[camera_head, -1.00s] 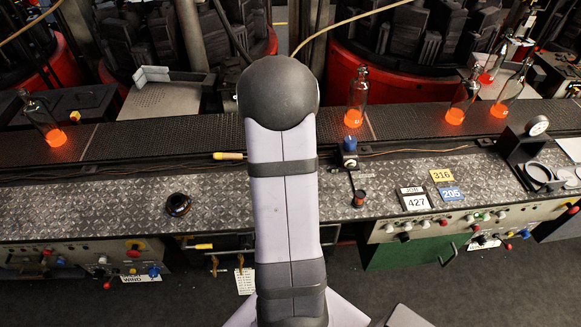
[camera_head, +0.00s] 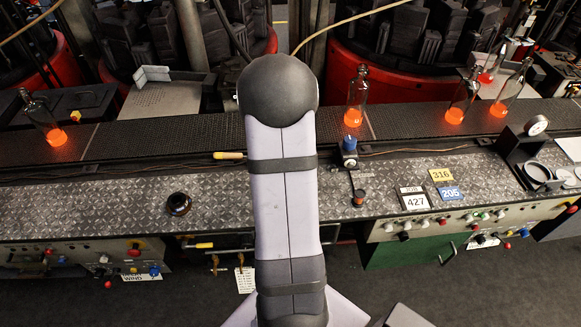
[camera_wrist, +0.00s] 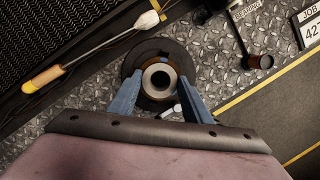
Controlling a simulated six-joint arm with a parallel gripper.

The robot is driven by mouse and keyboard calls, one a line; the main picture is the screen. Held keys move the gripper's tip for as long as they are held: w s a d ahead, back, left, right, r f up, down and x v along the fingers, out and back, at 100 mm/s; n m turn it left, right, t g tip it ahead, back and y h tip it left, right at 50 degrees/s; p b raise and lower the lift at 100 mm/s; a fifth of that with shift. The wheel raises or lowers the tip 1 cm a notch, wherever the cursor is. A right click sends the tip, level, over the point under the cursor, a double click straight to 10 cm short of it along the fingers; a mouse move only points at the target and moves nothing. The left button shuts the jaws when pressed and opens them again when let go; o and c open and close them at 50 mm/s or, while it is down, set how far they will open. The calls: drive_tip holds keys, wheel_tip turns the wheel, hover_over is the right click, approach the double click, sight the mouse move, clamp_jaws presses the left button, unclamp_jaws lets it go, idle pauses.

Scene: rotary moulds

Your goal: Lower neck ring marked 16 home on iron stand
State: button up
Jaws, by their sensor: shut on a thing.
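A wide black round base, which looks like the iron stand (camera_wrist: 158,48), shows around and beyond the ring. The ring appears roughly centred over it, but whether it is seated or held just above cannot be told from this steep angle. In the head view, my arm hides the gripper, ring and stand.
A copper-coloured pot (camera_wrist: 260,62) and the 427 card (camera_head: 415,199) are to the right. A dark round piece (camera_head: 178,204) sits on the tread plate. Glowing bottles (camera_head: 355,103) stand on the belt behind.

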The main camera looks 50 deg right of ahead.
drive_tip(key=shift+f+b, duration=0.35)
drive_tip(key=shift+f, duration=0.35)
idle(0.3)
drive_tip(key=o, duration=1.3)
drive_tip(key=shift+o, duration=0.4)
drive_tip(key=shift+b+v, duration=0.65)
drive_tip(key=shift+v, duration=3.05)
drive_tip(key=shift+r, duration=0.15)
